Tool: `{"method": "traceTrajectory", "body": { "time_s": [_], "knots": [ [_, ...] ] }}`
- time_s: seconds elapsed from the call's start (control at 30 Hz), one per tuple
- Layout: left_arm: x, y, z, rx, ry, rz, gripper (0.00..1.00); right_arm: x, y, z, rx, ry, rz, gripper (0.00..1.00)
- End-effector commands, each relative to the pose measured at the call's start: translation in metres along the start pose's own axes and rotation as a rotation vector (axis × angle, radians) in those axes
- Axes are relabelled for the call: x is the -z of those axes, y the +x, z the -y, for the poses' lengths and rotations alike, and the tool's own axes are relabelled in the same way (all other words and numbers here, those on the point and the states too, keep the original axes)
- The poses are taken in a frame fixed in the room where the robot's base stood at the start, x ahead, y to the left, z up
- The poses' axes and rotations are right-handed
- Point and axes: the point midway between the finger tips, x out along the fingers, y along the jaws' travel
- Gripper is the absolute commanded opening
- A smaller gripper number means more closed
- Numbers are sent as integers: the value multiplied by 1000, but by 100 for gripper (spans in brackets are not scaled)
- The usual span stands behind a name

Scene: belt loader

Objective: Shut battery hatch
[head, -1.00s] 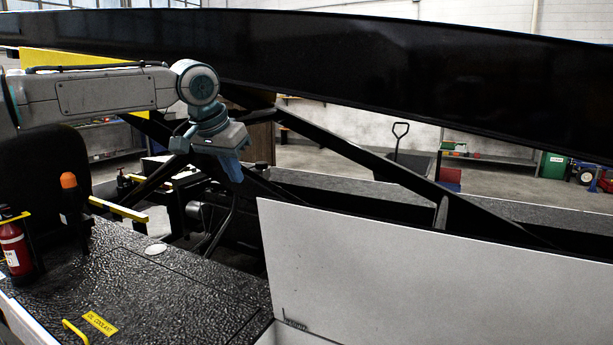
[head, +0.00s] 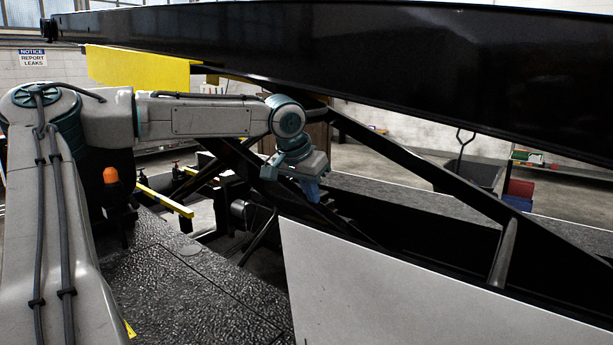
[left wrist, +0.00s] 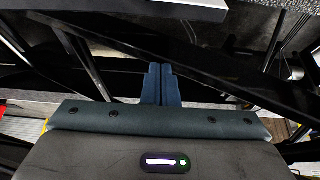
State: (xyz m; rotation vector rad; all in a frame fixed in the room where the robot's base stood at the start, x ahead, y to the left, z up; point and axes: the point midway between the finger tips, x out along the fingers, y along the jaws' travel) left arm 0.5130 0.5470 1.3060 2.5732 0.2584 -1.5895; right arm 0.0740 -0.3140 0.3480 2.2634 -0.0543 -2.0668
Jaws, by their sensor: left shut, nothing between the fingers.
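The battery hatch (head: 365,285) is a large light-grey panel standing raised in the lower right of the head view. A pale panel edge (left wrist: 150,8) shows at the top of the left wrist view; it looks like the hatch's edge. My left gripper (head: 313,193) is above and behind the hatch's upper left corner, apart from it in the picture. Its two blue fingers (left wrist: 161,84) are together with nothing between them. The hatch's lower edge and hinge are out of view. My right gripper is not in view.
A long black conveyor boom (head: 330,50) crosses overhead, with diagonal black struts (head: 420,165) below it close to my left gripper. The textured black deck (head: 190,290) lies left of the hatch.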

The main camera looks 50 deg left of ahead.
Motion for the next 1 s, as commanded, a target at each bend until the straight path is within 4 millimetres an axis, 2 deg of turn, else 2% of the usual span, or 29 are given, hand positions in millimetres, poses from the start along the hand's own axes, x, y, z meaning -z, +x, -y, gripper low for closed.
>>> {"method": "traceTrajectory", "body": {
  "time_s": [0.2, 0.63, 1.0],
  "knots": [
    [-1, 33, 0, 0, 1, 4, 0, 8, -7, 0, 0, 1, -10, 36],
    [-31, 21, 0, -4, 1, -2, 0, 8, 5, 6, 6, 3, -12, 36],
    [-38, 17, 0, 0, 1, 0, 0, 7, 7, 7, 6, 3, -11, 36]
  ]
}}
